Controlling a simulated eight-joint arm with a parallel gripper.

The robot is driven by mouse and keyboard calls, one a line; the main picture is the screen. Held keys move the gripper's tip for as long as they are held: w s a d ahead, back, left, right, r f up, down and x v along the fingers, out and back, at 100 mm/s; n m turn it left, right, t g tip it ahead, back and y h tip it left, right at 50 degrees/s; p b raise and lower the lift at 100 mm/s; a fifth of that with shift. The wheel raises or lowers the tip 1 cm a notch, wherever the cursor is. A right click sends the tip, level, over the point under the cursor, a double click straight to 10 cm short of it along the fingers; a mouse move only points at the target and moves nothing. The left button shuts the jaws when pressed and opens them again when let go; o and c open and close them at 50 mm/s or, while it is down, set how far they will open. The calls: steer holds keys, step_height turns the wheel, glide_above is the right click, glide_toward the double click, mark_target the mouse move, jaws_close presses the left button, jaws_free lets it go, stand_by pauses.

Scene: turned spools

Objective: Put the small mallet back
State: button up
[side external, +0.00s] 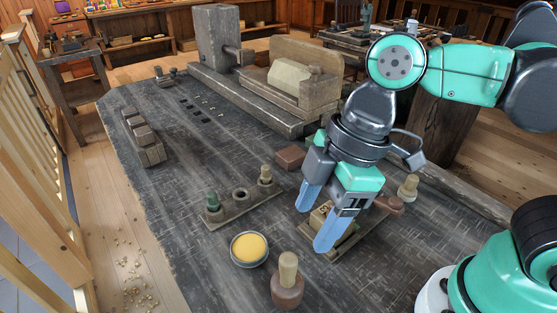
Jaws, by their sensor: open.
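My gripper (314,228) is open, with its two blue fingers pointing down over a wooden tray (347,247). A pale wooden block (320,217) with a dark mark shows between the fingers; I cannot tell whether they touch it. A mallet-like piece (287,291) with a round brown head and a pale upright handle stands on the table at the front. Another pale peg-like piece (408,186) stands behind my gripper on the right, near a reddish-brown lump (391,206). I cannot tell for certain which is the small mallet.
A bowl of yellow stuff (249,249) sits left of the tray. A rack (242,207) holds a green-topped peg and a pale peg, with an empty hole between. A brown block (290,158) lies behind my gripper. A lathe (270,85) fills the back. The table's left middle is mostly clear.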

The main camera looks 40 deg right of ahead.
steer(key=w+d+f+m+t+h, duration=0.1)
steer(key=w+d+m+t, duration=0.2)
steer(key=d+m, duration=0.3)
steer(key=w+d+m+t+h, duration=0.2)
steer(key=w+d+m, duration=0.2)
steer(key=d+m, duration=0.3)
steer(key=shift+d+f+t, duration=0.4)
